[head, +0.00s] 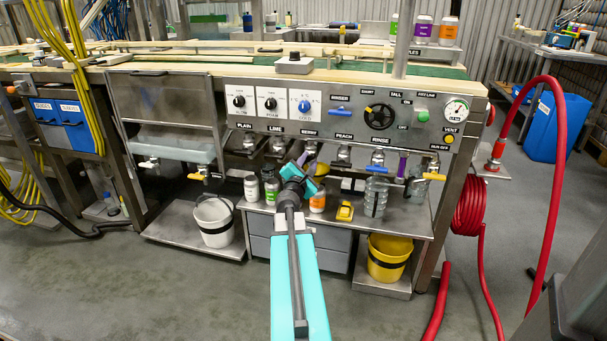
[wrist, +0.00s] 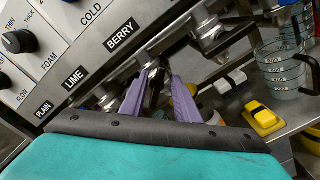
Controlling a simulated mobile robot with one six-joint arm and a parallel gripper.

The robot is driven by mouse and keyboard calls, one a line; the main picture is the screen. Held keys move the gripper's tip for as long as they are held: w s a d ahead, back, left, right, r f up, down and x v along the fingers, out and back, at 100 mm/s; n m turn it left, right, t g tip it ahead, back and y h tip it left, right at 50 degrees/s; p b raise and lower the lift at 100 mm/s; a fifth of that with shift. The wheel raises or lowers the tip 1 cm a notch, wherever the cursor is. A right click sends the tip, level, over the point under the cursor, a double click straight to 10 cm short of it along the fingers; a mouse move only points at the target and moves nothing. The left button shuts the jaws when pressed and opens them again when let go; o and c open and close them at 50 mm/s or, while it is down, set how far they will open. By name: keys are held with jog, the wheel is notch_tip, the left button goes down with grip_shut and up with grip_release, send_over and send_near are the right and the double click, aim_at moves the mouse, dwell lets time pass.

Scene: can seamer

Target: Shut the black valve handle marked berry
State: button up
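The black valve handle (wrist: 155,88) hangs from the tap under the BERRY label (wrist: 119,33) in the wrist view. My gripper (wrist: 158,85) has its two purple fingers on either side of the handle, with the handle between them; I see gaps beside it, and cannot tell whether either finger touches it. In the head view my gripper (head: 304,160) is at the BERRY tap below the label (head: 308,134), and my teal wrist and gripper hide the handle there.
Neighbouring taps stand close on both sides, including one on the right (wrist: 212,35). Below are bottles (head: 251,188), a yellow block (head: 345,211) and a clear measuring jug (head: 376,196) on a steel shelf. Buckets (head: 213,222) stand lower. A red hose (head: 545,190) hangs at right.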

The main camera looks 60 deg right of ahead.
jog(key=p+v, duration=0.2)
jog(key=v, duration=0.3)
jog(key=shift+s+a+r+p, duration=0.1)
jog(key=shift+a+p, duration=0.2)
jog(key=shift+p, duration=0.05)
jog(key=p, duration=0.3)
jog(key=shift+s+a, duration=0.15)
jog(key=shift+a, duration=0.15)
jog(key=p+v, duration=0.2)
jog(key=p, duration=0.4)
jog(key=shift+p, duration=0.4)
jog(key=p+v, duration=0.5)
jog(key=p, duration=0.4)
jog(key=shift+s+a, duration=0.1)
dwell(0.4)
jog(key=shift+f, duration=0.2)
